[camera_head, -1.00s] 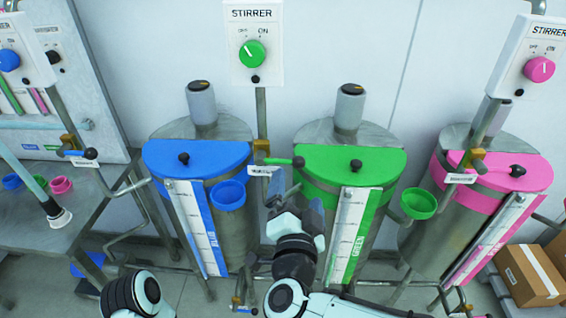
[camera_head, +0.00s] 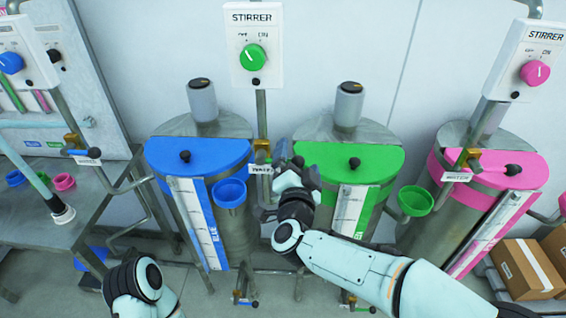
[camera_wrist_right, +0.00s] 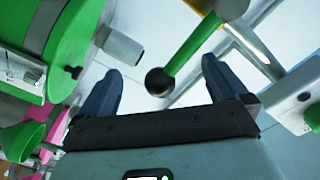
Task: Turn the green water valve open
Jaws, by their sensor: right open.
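The green water valve has a green lever (camera_wrist_right: 192,50) with a black ball end, seen in the right wrist view. It reaches in from the top, and its ball lies between the open fingers of my right gripper (camera_wrist_right: 160,68), with space on both sides. In the head view my right gripper (camera_head: 290,158) is at the valve's brass body (camera_head: 264,147) by the WATER label (camera_head: 262,170), left of the green drum lid (camera_head: 350,162), and hides the lever. My left gripper is out of view; only part of my left arm shows at the bottom left.
The blue drum (camera_head: 197,156) stands left and the pink drum (camera_head: 490,172) right. A green funnel (camera_head: 416,200) and a blue funnel (camera_head: 230,193) hang beside the drums. A green stirrer knob (camera_head: 253,58) is above. Cardboard boxes (camera_head: 525,268) stand lower right.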

